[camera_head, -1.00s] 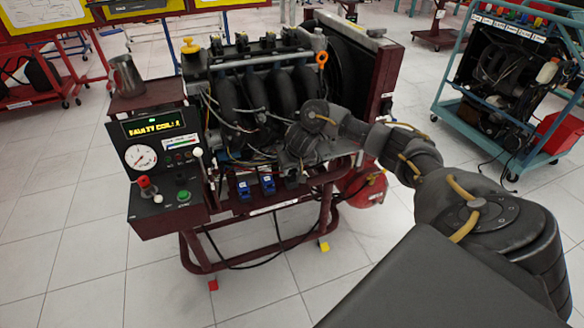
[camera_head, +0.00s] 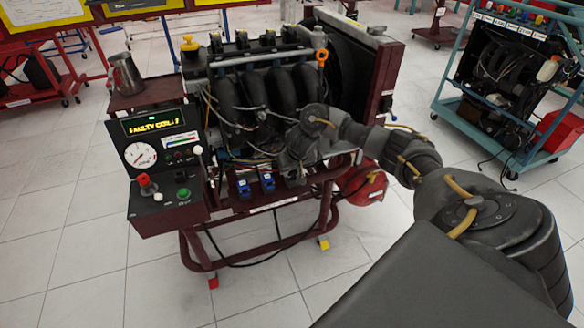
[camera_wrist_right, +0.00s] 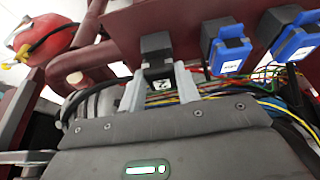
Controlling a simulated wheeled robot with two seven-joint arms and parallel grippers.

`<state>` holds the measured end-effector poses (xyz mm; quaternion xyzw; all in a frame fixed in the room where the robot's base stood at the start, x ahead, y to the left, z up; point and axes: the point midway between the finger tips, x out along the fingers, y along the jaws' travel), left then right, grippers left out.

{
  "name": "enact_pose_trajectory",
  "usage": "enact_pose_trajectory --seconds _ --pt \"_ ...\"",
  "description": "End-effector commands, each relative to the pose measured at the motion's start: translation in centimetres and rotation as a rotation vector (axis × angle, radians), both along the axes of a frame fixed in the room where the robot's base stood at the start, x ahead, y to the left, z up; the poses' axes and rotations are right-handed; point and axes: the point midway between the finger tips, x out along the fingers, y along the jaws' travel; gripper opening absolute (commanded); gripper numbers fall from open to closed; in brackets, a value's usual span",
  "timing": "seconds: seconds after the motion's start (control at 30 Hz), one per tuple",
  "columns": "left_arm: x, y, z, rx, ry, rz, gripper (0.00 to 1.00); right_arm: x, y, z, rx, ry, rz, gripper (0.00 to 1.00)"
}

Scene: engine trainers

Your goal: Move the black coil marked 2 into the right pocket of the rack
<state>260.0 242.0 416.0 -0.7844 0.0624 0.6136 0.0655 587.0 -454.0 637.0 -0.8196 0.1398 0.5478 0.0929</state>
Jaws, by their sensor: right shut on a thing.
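The black coil (camera_wrist_right: 156,48) is between the two grey fingers of my right gripper (camera_wrist_right: 160,76) in the right wrist view. The gripper is shut on it, and a small white label (camera_wrist_right: 162,85) shows on its near end. The coil is at the dark red rack (camera_wrist_right: 188,20), beside the two blue coils; I cannot tell how deep it sits in the right pocket. In the head view the rack carries the blue coils (camera_head: 243,189) and (camera_head: 267,183), and my right wrist hides the held coil. My left gripper is not in view.
The engine (camera_head: 265,90) with loose wires stands just behind the rack. A control box (camera_head: 158,165) with gauge and display is at left, with a metal jug (camera_head: 125,73) on top. A red round vessel (camera_head: 362,182) is at right. Open floor lies in front.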

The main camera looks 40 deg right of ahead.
Motion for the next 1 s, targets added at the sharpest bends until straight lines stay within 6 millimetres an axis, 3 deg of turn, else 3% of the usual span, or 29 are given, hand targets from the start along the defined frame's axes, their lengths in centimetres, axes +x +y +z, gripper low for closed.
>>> enact_pose_trajectory --seconds 0.33,0.37,0.53,0.73,0.83,1.0 --pt "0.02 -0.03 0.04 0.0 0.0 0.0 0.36 0.01 0.01 -0.31 0.0 0.0 0.0 0.05" --pt "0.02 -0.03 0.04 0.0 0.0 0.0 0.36 0.01 0.01 -0.31 0.0 0.0 0.0 0.35" --pt "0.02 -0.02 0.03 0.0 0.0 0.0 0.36 0.02 0.02 -0.31 0.0 0.0 0.0 0.57" --pt "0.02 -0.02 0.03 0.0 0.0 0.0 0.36 0.0 0.02 -0.32 0.0 0.0 0.0 0.58" --pt "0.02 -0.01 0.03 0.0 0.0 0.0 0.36 -0.03 0.02 -0.36 0.0 0.001 0.001 0.71" --pt "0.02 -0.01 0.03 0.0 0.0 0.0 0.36 -0.02 0.02 -0.36 0.0 0.001 0.0 0.72"
